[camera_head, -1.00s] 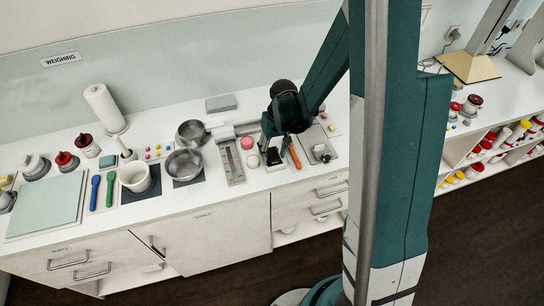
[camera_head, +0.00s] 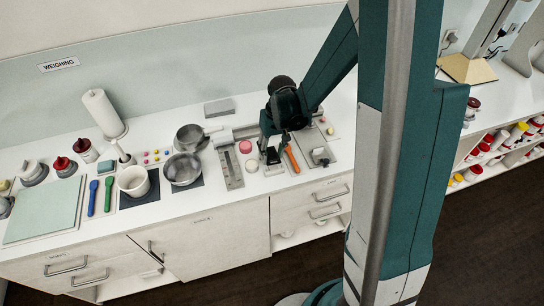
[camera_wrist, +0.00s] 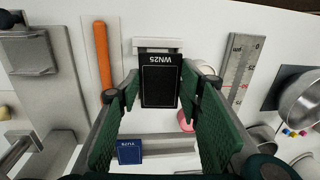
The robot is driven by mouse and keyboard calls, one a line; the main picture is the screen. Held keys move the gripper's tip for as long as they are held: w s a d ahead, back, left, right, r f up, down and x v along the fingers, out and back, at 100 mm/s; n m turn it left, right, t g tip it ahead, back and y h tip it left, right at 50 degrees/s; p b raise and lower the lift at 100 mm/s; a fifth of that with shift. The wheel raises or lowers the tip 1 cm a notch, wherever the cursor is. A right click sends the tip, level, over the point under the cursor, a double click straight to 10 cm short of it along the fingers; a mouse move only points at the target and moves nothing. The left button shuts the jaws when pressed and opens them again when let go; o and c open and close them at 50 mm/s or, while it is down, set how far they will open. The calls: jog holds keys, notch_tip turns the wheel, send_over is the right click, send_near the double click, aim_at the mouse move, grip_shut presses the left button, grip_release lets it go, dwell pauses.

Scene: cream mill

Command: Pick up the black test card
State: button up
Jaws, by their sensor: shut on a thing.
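The black test card (camera_wrist: 160,84), marked WN25, is between the two green fingers of my gripper (camera_wrist: 159,90) in the wrist view. The fingers are shut on its side edges. A white holder (camera_wrist: 157,44) shows just behind the card's labelled end; I cannot tell whether they touch. In the head view my gripper (camera_head: 272,146) is low over the counter, with the dark card (camera_head: 272,155) beneath it. A blue card (camera_wrist: 129,151) marked YU76 lies apart from the fingers in the wrist view.
An orange-handled tool (camera_head: 291,159) lies just right of my gripper. A grey ruler plate (camera_head: 231,169), a pink disc (camera_head: 245,147) and metal bowls (camera_head: 183,170) are to the left. A grey plate with a small device (camera_head: 320,156) is to the right.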

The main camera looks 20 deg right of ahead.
aim_at(272, 157)
jog(key=shift+r, duration=3.55)
jog(key=shift+f, duration=0.15)
jog(key=shift+w+a+f+h+p, duration=0.1)
jog(key=shift+f+h+p, duration=0.2)
jog(key=shift+f+p, duration=0.95)
jog(key=shift+f+h+p, duration=0.3)
jog(key=shift+f+p, duration=0.05)
jog(key=shift+f, duration=0.9)
jog(key=shift+f, duration=0.3)
jog(key=shift+f+b, duration=0.5)
jog(key=shift+f, duration=0.95)
jog(key=shift+s+f+b, duration=0.2)
jog(key=shift+f+b, duration=0.45)
jog(key=shift+b, duration=0.7)
